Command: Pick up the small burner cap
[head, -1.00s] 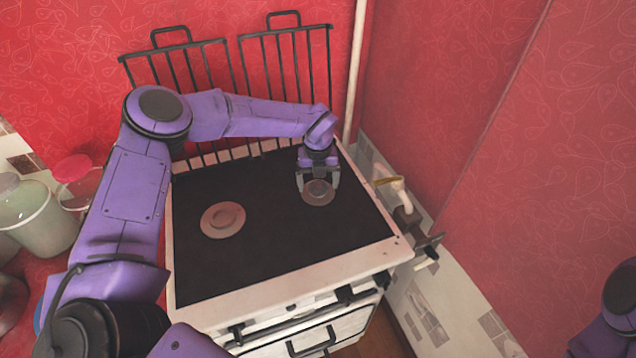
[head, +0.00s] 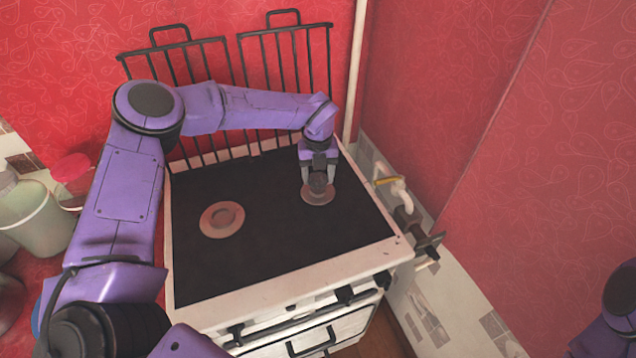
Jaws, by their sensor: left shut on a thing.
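The small burner cap (head: 318,184) is a dark round disc at the right burner of the stove. My left gripper (head: 318,181) comes down over it from behind and is shut on it. The cap looks slightly above the burner's pale round base (head: 318,197), whose flat ring shows below it. The left burner (head: 222,219) has a wider base with its own cap in place. My right arm shows only in part at the lower right edge, and its gripper is out of view.
The stove's black top (head: 260,250) is otherwise clear. Two black grates (head: 285,70) stand upright behind it against the red wall. A gas pipe with a yellow-handled valve (head: 388,180) is at the stove's right. Jars (head: 40,215) stand on the left counter.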

